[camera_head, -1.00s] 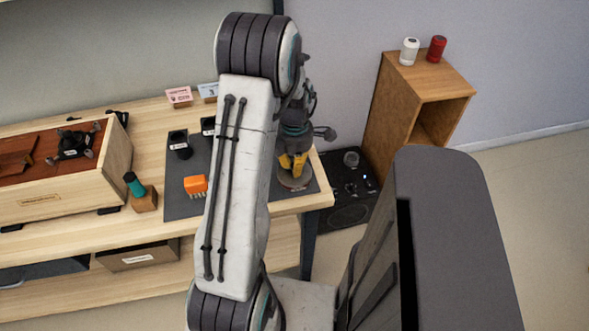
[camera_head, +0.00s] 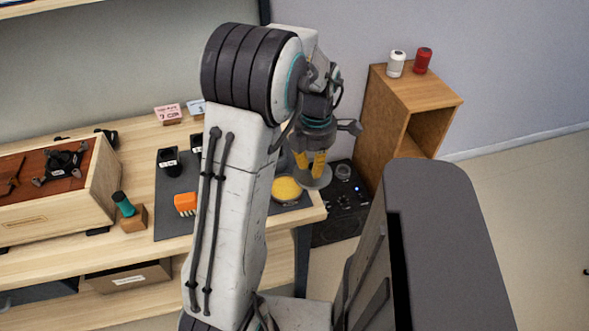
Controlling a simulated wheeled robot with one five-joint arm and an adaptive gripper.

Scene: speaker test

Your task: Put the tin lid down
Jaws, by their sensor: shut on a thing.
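My gripper (camera_head: 311,164), with yellow fingers, is shut on the tin lid (camera_head: 317,180), a grey disc. It holds the lid in the air, up and to the right of the open tin (camera_head: 286,190). The tin shows a round yellow content and sits on the dark mat (camera_head: 176,222) near the table's right end. The lid's grip point is partly hidden by the fingers.
An orange comb-like piece (camera_head: 185,204) and a dark jar (camera_head: 169,161) stand on the mat. A black device (camera_head: 340,215) lies beyond the table's right edge. A wooden cabinet (camera_head: 415,88) bears two cans.

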